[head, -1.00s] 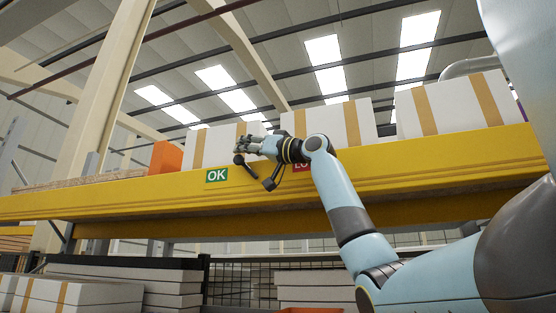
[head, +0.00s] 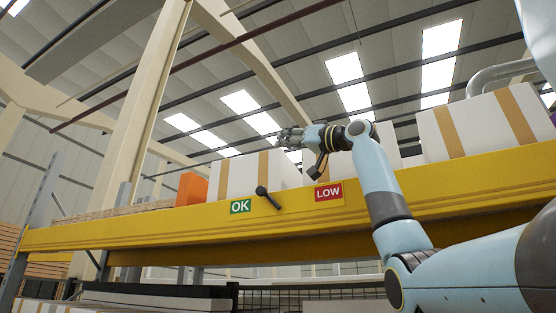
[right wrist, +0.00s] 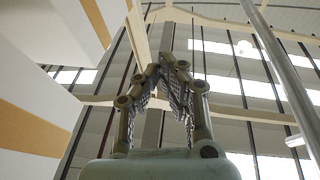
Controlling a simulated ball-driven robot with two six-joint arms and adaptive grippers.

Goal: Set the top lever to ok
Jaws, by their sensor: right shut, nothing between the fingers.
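The top lever (head: 268,197) is a short dark lever with a round black knob, mounted on the yellow beam. It is tilted, with its knob up and to the left, toward the green OK label (head: 240,206). The red LOW label (head: 328,192) is to its right. My right gripper (head: 280,137) is above the lever, clear of it, in front of a white box. In the right wrist view my right gripper (right wrist: 166,66) is shut and empty, its fingers meeting at the tips. My left gripper is in neither view.
The yellow shelf beam (head: 430,200) spans the head view. White boxes with tan bands (head: 240,175) and an orange box (head: 192,188) stand above it. A beige upright column (head: 140,120) rises at left. The space in front of the lever is clear.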

